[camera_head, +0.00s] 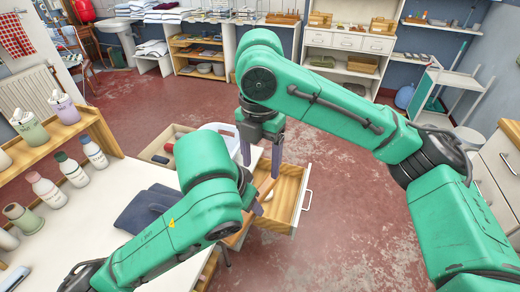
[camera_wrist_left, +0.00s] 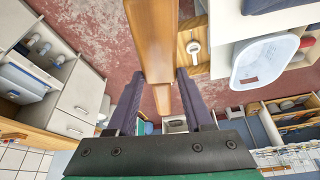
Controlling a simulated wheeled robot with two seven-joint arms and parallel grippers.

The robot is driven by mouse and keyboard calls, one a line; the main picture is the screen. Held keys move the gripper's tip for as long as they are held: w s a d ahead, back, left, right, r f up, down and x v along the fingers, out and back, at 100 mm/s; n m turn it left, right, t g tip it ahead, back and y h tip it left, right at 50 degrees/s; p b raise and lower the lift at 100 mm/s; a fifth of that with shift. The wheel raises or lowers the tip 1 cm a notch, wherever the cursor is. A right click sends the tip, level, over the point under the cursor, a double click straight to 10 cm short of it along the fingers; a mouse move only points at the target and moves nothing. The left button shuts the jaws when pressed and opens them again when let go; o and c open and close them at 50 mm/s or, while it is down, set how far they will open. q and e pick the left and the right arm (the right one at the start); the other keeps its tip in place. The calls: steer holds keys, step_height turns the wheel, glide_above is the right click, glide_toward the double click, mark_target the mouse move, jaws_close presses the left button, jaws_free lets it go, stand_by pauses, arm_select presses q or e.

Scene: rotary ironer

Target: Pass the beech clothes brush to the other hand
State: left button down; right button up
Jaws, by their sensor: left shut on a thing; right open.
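The beech clothes brush (camera_wrist_left: 152,40) is a long pale-brown wooden bar in the left wrist view. It lies between the fingers of my left gripper (camera_wrist_left: 156,82), which is shut on it. In the head view, a thin strip of the brush (camera_head: 266,187) shows beyond my left forearm, which hides the left gripper and most of the brush. My right gripper (camera_head: 261,166) is open and points down, its fingertips close to this strip. I cannot tell whether they touch it.
An open wooden drawer (camera_head: 291,193) is below the grippers. A white table (camera_head: 95,215) at left carries a folded dark blue cloth (camera_head: 147,208) and a wooden rack with several bottles. A white basin (camera_wrist_left: 262,62) shows in the left wrist view.

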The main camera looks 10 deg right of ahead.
mark_target(261, 188)
step_height(261, 188, down, 9)
steer(key=shift+r, duration=0.1)
jaws_close()
arm_select(q)
steer(key=shift+c, duration=1)
jaws_free()
steer(key=shift+r, duration=0.1)
